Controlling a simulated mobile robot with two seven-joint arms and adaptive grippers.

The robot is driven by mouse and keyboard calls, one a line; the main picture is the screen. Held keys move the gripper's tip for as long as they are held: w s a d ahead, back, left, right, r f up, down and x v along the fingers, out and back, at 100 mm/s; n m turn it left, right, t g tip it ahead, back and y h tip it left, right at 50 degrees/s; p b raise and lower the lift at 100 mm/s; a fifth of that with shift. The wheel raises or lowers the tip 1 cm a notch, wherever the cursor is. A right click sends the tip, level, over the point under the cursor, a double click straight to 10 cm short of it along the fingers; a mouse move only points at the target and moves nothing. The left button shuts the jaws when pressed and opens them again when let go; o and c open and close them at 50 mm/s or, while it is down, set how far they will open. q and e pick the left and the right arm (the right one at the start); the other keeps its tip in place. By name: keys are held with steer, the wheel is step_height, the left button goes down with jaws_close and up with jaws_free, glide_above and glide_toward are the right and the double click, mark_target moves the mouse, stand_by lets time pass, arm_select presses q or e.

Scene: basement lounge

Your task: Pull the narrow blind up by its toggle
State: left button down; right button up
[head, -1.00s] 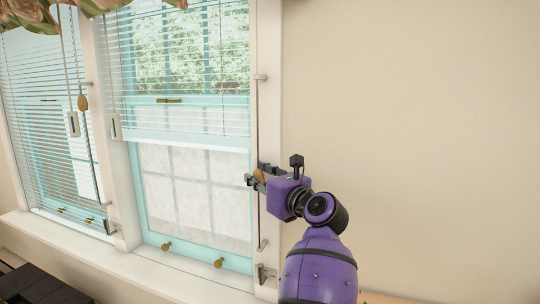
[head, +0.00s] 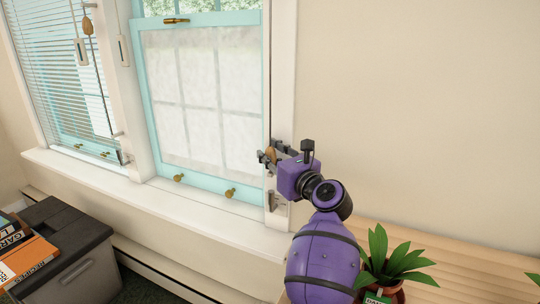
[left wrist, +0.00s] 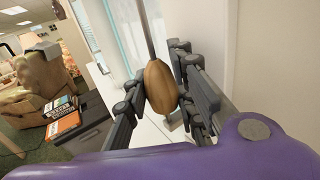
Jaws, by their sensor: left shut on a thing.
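The brown wooden toggle (head: 269,153) hangs on its cord beside the right-hand window's frame. In the left wrist view the toggle (left wrist: 160,88) sits between the dark fingers, with the cord running up from it. My left gripper (head: 270,157) is shut on it, just above the metal cleat (head: 272,200) on the frame. The right-hand window (head: 197,95) shows bare glass and no slats; its blind is above the picture. The left-hand window's blind (head: 45,60) is lowered, and its own toggle (head: 88,27) hangs free. My right gripper is out of view.
A white sill (head: 150,205) runs below the windows. A dark box (head: 75,265) with books (head: 28,258) stands at lower left. A potted plant (head: 390,265) stands on a wooden top (head: 480,275) close to my left arm. The wall at right is bare.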

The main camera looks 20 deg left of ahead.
mark_target(270, 147)
arm_select(q)
steer(key=shift+s+f, duration=0.1)
steer(key=shift+f, duration=0.45)
steer(key=c, duration=1.7)
jaws_free()
steer(key=shift+r, duration=0.45)
step_height(270, 147, up, 10)
steer(key=shift+f, duration=0.25)
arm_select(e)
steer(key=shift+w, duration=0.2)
